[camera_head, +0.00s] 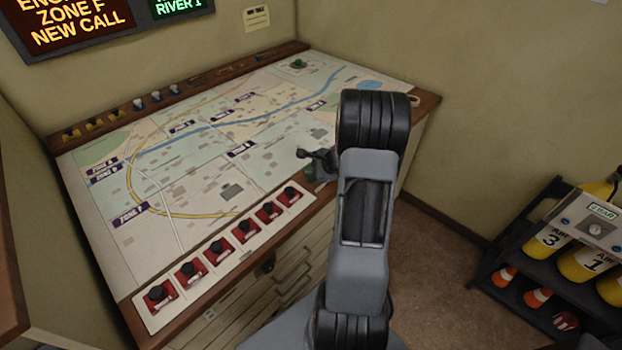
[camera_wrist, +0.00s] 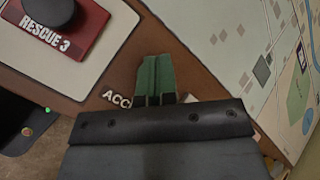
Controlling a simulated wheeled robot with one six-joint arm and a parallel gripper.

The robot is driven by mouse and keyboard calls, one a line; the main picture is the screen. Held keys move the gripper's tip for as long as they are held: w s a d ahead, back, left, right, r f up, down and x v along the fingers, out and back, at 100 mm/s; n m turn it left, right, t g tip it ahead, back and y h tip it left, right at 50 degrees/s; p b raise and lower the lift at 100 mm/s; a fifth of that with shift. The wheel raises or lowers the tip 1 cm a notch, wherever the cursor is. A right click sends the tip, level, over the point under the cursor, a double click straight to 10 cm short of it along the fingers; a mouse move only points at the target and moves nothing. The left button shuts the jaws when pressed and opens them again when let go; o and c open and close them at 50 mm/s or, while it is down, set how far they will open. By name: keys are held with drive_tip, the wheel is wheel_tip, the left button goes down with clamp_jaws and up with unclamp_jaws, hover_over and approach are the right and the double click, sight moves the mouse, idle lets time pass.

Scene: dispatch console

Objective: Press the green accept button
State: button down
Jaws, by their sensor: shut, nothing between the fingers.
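The green accept button (camera_wrist: 157,72) shows in the wrist view as a green block on the brown wooden edge of the console. A white label beginning "ACC" (camera_wrist: 116,98) is beside it, its rest hidden by my gripper. My gripper (camera_wrist: 155,99) is shut and empty, with its fingertips over the near part of the green block. I cannot tell whether they touch it. In the head view my gripper (camera_head: 315,167) is low over the console's front edge, and a bit of green (camera_head: 310,174) shows beside it, mostly hidden.
A row of red plates with black knobs (camera_head: 220,250) runs along the front edge to the left; the Rescue 3 plate (camera_wrist: 65,25) is close to my gripper. The map top (camera_head: 200,200) is flat. A rack with yellow cylinders (camera_head: 550,245) stands at right.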

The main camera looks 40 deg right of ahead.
sight(311, 179)
drive_tip(key=shift+f, duration=0.15)
drive_tip(key=shift+f+b, duration=0.3)
drive_tip(key=shift+b, duration=0.35)
drive_tip(key=shift+f+b, duration=0.35)
drive_tip(key=shift+b, duration=0.15)
idle(0.7)
drive_tip(key=shift+r, duration=0.1)
idle(0.3)
drive_tip(key=shift+r+p, duration=0.5)
drive_tip(key=shift+r, duration=0.2)
drive_tip(key=shift+r, duration=0.1)
drive_tip(key=shift+r+p, duration=1.75)
drive_tip(key=shift+r, duration=0.7)
